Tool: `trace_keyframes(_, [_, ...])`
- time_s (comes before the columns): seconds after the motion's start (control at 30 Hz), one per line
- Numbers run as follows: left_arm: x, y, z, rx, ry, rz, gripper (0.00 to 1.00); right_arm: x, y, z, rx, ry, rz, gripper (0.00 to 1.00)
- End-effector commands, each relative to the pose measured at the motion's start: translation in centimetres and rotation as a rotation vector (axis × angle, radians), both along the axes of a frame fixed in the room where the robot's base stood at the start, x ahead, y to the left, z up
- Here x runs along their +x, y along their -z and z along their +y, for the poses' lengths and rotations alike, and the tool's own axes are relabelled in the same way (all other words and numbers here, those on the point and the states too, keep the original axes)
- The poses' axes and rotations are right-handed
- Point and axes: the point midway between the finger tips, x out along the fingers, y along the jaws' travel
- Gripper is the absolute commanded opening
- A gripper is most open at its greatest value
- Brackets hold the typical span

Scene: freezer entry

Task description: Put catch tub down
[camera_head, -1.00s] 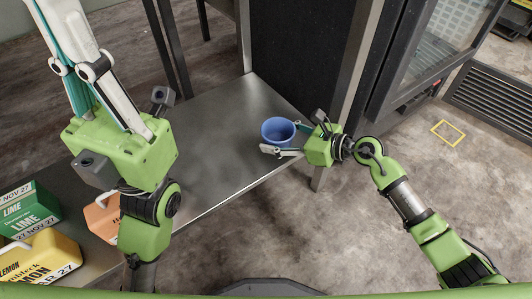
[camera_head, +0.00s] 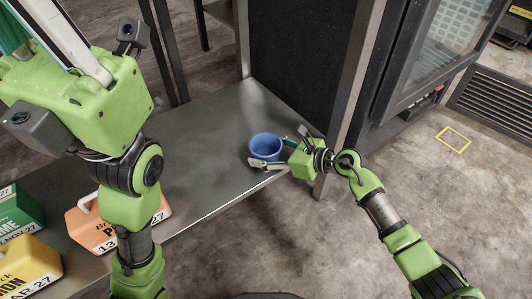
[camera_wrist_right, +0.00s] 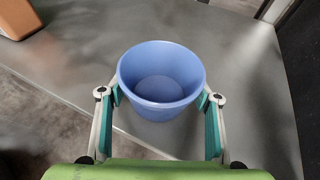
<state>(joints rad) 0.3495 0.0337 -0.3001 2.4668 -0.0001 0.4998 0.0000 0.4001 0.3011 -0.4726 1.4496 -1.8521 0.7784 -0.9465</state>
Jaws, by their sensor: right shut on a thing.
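The catch tub is a blue, round, empty tub (camera_head: 266,148). It is upright over the right part of the steel bench (camera_head: 215,150), near its front edge. Whether its base touches the bench is hard to tell. My right gripper (camera_head: 277,152) has its fingers on either side of the tub and is shut on it. In the right wrist view the tub (camera_wrist_right: 161,80) sits between the teal finger pads (camera_wrist_right: 162,100), with its inside bare. My left gripper (camera_head: 75,55) is raised at the upper left, its fingertips cut off by the frame.
An orange jug (camera_head: 88,225), a green lime box (camera_head: 18,215) and a yellow jug (camera_head: 28,265) stand at the bench's left end. A dark upright panel (camera_head: 300,60) rises behind the tub. The bench left of the tub is clear.

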Motion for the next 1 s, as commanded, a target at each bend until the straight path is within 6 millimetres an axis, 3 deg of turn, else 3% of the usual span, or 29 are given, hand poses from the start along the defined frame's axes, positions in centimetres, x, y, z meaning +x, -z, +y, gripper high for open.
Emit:
trace_keyframes(0.23, [-0.2, 0.1, 0.0, 0.001, 0.000, -0.009, 0.00, 0.0, 0.5, 0.0, 0.000, 0.000, 0.000, 0.43])
trace_keyframes(0.27, [-0.3, -0.1, 0.0, 0.001, 0.000, -0.011, 0.00, 0.0, 0.3, 0.0, 0.000, 0.000, 0.000, 0.66])
trace_keyframes(0.3, [-0.2, -0.1, 0.0, 0.001, 0.000, -0.010, 0.00, 0.0, 0.3, 0.0, 0.000, 0.000, 0.000, 0.75])
trace_keyframes(0.73, [-0.3, -0.5, 0.0, 0.000, 0.001, -0.011, 0.00, 0.0, -0.3, 0.0, 0.001, 0.000, -0.001, 0.75])
trace_keyframes(1.0, [1.8, 0.5, 0.2, -0.006, 0.004, 0.077, 0.00, -2.5, -2.3, -4.2, -0.004, 0.002, 0.003, 0.75])
